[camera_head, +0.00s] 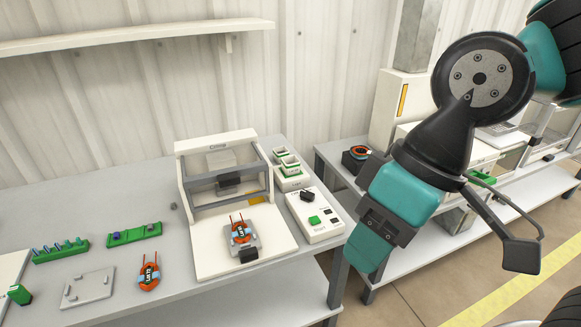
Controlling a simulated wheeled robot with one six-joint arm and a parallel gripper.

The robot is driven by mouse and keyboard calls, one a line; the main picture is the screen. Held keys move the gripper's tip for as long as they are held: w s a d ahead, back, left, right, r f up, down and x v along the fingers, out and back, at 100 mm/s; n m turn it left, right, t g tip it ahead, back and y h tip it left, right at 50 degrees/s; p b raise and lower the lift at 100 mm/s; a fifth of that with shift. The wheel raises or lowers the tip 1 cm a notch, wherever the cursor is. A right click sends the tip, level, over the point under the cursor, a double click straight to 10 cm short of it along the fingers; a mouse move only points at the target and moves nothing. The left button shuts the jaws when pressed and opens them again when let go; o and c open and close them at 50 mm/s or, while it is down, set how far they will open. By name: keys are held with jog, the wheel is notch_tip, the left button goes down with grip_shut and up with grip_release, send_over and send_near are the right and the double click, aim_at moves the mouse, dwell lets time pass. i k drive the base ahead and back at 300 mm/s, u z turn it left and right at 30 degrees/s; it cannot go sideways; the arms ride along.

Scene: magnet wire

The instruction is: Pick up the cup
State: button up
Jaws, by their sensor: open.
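I cannot make out a thing that is clearly a cup in this head view. Two small white and green open-topped containers (287,162) stand on a white and green block behind the control box, and I cannot tell whether either is the cup. My gripper (368,252) is at the lower end of my teal and dark arm, right of the workbench's front corner and apart from these containers. It is open, with nothing seen in it; its fingertips are hard to make out.
A white press (215,140) holds an orange coil (241,233). Beside it is a control box (314,215) with a green button. Another orange coil (149,277), green racks (60,251) and a grey plate (88,288) lie on the left of the bench. A second bench stands behind my arm.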

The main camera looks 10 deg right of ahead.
aim_at(280, 151)
jog(key=z, duration=1.95)
jog(key=i, duration=2.75)
jog(key=u, duration=3.4)
jog(key=i, duration=0.45)
